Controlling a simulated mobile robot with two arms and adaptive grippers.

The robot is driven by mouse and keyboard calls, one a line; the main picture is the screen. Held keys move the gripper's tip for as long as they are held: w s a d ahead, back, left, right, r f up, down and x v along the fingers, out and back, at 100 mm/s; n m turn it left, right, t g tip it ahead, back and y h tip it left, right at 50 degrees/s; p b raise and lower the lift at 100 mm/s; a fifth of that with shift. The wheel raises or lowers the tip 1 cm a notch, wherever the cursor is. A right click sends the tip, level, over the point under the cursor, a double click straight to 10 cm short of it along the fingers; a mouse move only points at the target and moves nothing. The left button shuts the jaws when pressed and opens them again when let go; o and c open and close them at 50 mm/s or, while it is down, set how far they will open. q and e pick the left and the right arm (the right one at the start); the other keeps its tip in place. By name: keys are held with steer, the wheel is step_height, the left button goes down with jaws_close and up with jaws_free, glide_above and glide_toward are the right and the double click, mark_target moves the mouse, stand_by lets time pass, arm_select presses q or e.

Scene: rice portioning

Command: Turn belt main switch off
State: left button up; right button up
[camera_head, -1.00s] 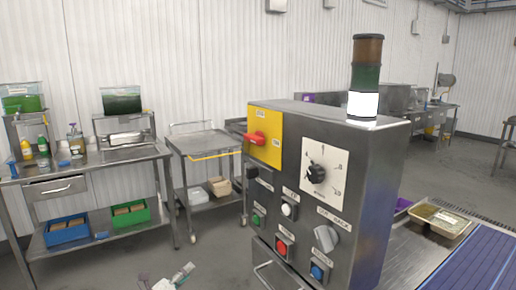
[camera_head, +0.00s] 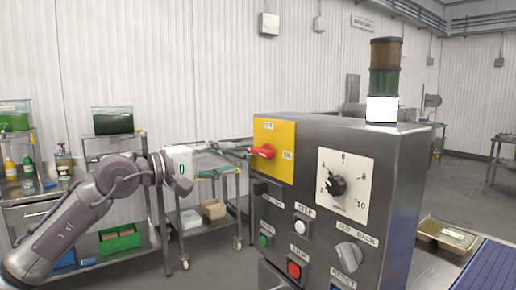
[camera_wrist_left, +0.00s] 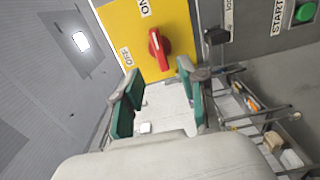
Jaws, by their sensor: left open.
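The red main switch handle (camera_head: 263,151) sits on a yellow plate (camera_head: 286,140) at the upper left of the grey control box's front. Its long axis lies roughly level, in line with the ON label. My left gripper (camera_head: 236,149) is just left of the handle, apart from it, reaching toward the plate. In the left wrist view the red handle (camera_wrist_left: 159,48) stands ahead of and between the two green-padded fingers of the open left gripper (camera_wrist_left: 160,88). Nothing is between the fingers. My right gripper is not in view.
The control box (camera_head: 405,190) also carries a black dial (camera_head: 336,186), a grey knob (camera_head: 349,255) and several push buttons. A signal tower (camera_head: 384,80) stands on top. A steel cart (camera_head: 215,165) is behind my left gripper. The conveyor belt (camera_head: 492,268) is at right.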

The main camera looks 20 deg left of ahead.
mark_target(258, 154)
arm_select(q)
steer(key=p+x, duration=0.2)
steer(key=x, duration=0.6)
steer(key=shift+w+d+p, duration=0.2)
steer(key=shift+w+p, duration=0.1)
steer(key=shift+p, duration=0.1)
steer(key=shift+c, duration=0.9)
jaws_close()
